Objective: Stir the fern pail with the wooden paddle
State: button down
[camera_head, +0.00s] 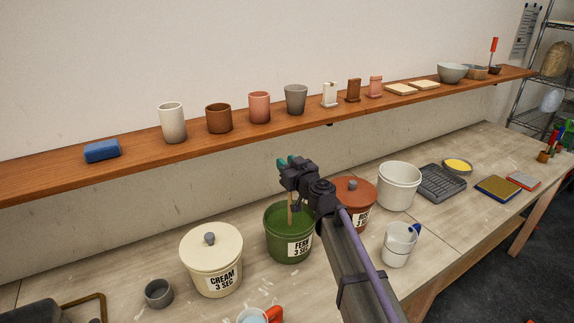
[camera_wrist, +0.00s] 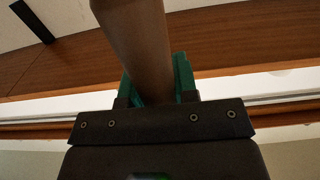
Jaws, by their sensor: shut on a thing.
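In the wrist view the paddle shaft (camera_wrist: 138,50) sits between the teal fingers of my gripper (camera_wrist: 158,80). The pail's far right side is partly covered by my arm.
The lidded cream pail (camera_head: 216,275) is at left and the lidded red-brown pail (camera_head: 354,190) is close at right. A wooden shelf (camera_head: 60,177) with cups runs behind.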

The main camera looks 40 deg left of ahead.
notch_tip(320, 180, up, 10)
jog(key=p, duration=0.9)
jog(key=shift+r, duration=0.15)
notch_tip(320, 180, up, 4)
jog(key=p, duration=0.4)
